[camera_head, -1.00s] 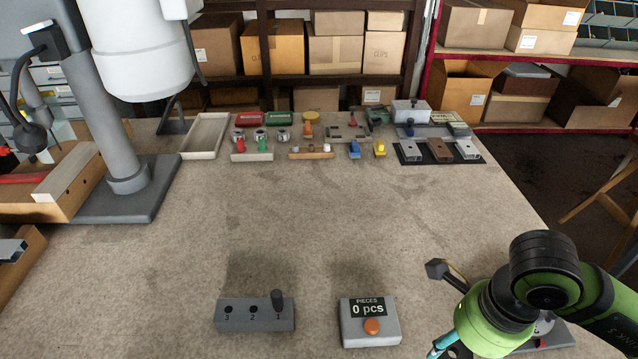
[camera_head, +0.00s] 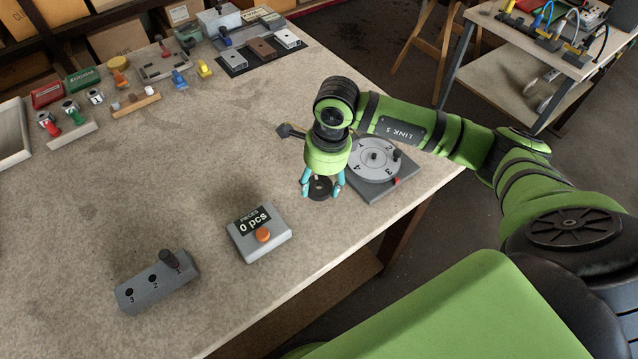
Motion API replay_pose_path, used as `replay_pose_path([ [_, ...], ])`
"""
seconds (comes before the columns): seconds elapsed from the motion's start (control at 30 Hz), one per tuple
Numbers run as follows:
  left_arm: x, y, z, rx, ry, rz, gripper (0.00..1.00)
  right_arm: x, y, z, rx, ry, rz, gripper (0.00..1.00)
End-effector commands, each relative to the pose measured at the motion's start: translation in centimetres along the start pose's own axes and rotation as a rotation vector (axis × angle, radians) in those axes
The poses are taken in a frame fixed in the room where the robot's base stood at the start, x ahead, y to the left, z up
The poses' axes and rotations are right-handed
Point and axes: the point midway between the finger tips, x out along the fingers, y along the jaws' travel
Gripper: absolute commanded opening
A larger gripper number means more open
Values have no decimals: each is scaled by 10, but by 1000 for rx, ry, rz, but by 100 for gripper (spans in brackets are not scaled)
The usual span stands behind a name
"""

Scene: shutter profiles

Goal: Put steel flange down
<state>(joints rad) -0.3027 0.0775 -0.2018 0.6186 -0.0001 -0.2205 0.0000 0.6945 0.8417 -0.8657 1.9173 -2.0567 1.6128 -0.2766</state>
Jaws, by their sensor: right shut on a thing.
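My right gripper (camera_head: 322,188) points down over the table near its front edge, its teal fingers on either side of a small dark round disc with a hub, which looks like the steel flange (camera_head: 319,188). The gripper is shut on it. The flange is at or just above the tabletop; I cannot tell whether it touches. It is left of a grey round dial plate (camera_head: 374,160) with numbers and pegs on a square base. My left gripper is out of view.
A piece counter (camera_head: 259,233) reading "0 pcs" with an orange button stands left of the gripper. A grey numbered block (camera_head: 157,282) with a dark peg is further left. Small parts and trays line the back. The middle of the table (camera_head: 190,160) is clear.

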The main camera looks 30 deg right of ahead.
Motion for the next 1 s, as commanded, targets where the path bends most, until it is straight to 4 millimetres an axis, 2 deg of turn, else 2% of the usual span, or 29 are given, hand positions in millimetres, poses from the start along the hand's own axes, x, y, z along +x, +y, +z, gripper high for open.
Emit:
replay_pose_path([
  [0.17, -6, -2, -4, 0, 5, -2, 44, 8, -7, 0, 0, 0, 1, 13],
  [0.43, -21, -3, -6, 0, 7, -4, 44, 42, -6, -4, -1, 0, 1, 13],
  [0.83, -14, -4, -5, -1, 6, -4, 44, 49, -7, -4, -1, -1, -2, 13],
  [0.87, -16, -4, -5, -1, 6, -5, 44, 48, -6, -5, -1, 0, -1, 69],
  [0.9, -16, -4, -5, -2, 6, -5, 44, 47, -6, -5, -1, 0, -1, 80],
  [1.0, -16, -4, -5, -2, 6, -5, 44, 47, -6, -5, -1, 0, 0, 80],
])
